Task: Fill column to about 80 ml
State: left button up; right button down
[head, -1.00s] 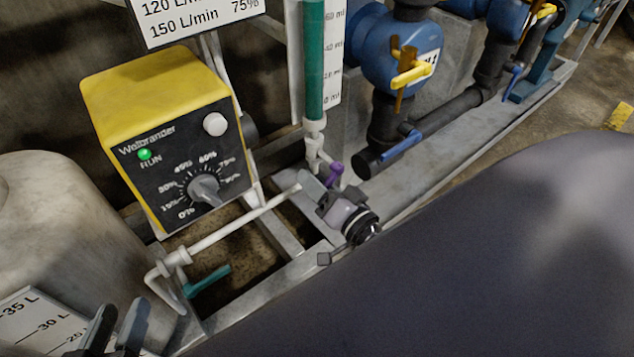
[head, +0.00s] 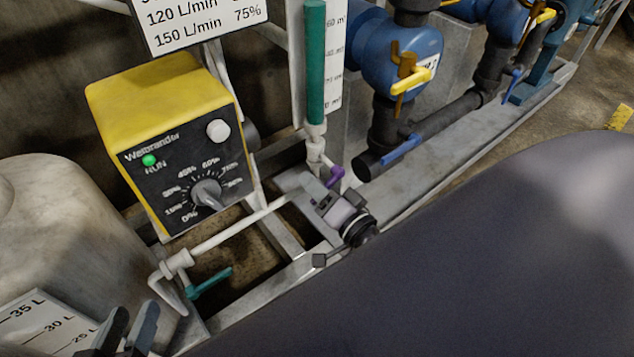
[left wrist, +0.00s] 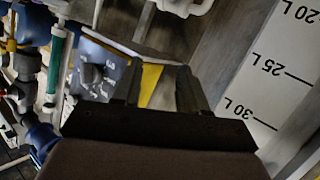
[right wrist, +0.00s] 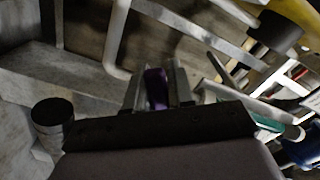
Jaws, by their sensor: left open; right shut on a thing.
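The column (head: 316,65) is a clear upright tube with green inside and a white millilitre scale (head: 334,60) at its right. The green reaches the top edge of the head view, so its upper level cannot be read. A purple valve handle (head: 336,174) sits below the column. My right gripper (head: 322,190) is shut on the purple handle, which shows between its fingers in the right wrist view (right wrist: 156,88). My left gripper (head: 130,325) is open and empty, low at the left beside the tank. Its spread fingers show in the left wrist view (left wrist: 157,88).
A yellow pump box (head: 160,140) with a lit green RUN lamp and a percent dial (head: 206,194) stands left of the column. A teal valve handle (head: 210,283) sits on the white pipe below. A pale tank (head: 60,240) is at left; blue pumps (head: 395,50) are at right.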

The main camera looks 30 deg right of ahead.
pick_arm(q)
jog(key=shift+w+d+r+n+g+p, duration=0.3)
jog(key=shift+g+p, duration=0.2)
jog(key=shift+p, duration=0.9)
pick_arm(e)
jog(key=shift+a+r+m, duration=0.15)
jog(key=shift+r+m, duration=0.3)
jog(key=shift+m, duration=0.75)
jog(key=shift+a+r+m, duration=0.15)
jog(key=shift+r+m, duration=0.35)
jog(key=shift+m, duration=0.7)
jog(key=shift+a+r+m, duration=0.15)
jog(key=shift+r+m, duration=0.3)
jog(key=shift+m, duration=0.75)
pick_arm(q)
jog(key=shift+s, duration=0.1)
pick_arm(e)
jog(key=c, duration=1.1)
grip_release()
pick_arm(q)
jog(key=shift+d+r, duration=0.1)
pick_arm(e)
jog(key=shift+o, duration=0.2)
jog(key=shift+s, duration=0.1)
